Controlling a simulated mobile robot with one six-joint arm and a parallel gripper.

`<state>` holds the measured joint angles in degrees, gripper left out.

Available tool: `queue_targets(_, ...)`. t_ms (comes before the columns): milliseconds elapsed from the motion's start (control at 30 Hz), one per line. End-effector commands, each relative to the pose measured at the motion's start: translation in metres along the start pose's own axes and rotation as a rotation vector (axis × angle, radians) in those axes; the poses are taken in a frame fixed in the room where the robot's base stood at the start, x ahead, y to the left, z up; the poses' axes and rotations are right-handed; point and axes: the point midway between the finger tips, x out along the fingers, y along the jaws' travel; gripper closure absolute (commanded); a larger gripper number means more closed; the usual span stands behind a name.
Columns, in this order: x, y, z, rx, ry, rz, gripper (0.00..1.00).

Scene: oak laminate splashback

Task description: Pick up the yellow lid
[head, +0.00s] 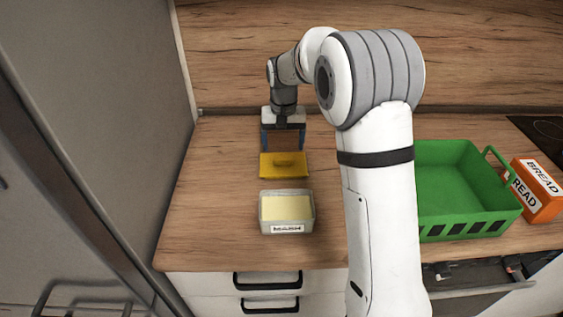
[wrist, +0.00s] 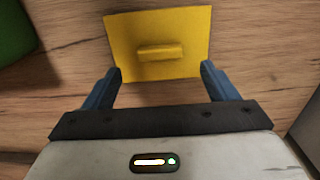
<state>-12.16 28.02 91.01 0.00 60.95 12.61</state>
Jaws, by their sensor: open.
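The yellow lid (head: 283,164) lies on the wooden counter, a flat rectangle with a raised bar handle in its middle. It also shows in the wrist view (wrist: 160,62), in front of my fingers. My gripper (head: 283,143) is open, with blue fingers apart and nothing between them in the head view. In the wrist view my gripper (wrist: 160,80) has its fingertips near the lid's two lower corners; whether they touch it I cannot tell. A grey tub labelled MASH (head: 287,228) stands in front of the lid, open, with pale yellow contents.
A green basket (head: 465,228) stands on the right of the counter, with an orange BREAD box (head: 541,187) beside it. A tall grey cabinet (head: 100,100) borders the left side. Bare counter (head: 215,200) lies left of the tub. A dark hob sits at the far right.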

Motion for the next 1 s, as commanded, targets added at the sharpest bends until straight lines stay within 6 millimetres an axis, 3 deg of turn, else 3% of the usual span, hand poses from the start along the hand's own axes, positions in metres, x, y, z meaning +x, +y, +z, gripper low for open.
queue_targets(300, 0.043, -0.001, 0.003, -0.006, -0.003, 0.001, 0.20)
queue_targets(567, 0.047, -0.002, 0.002, -0.007, 0.000, 0.000, 0.20)
queue_targets(1000, 0.047, -0.002, 0.002, -0.008, 0.000, 0.000, 0.54)
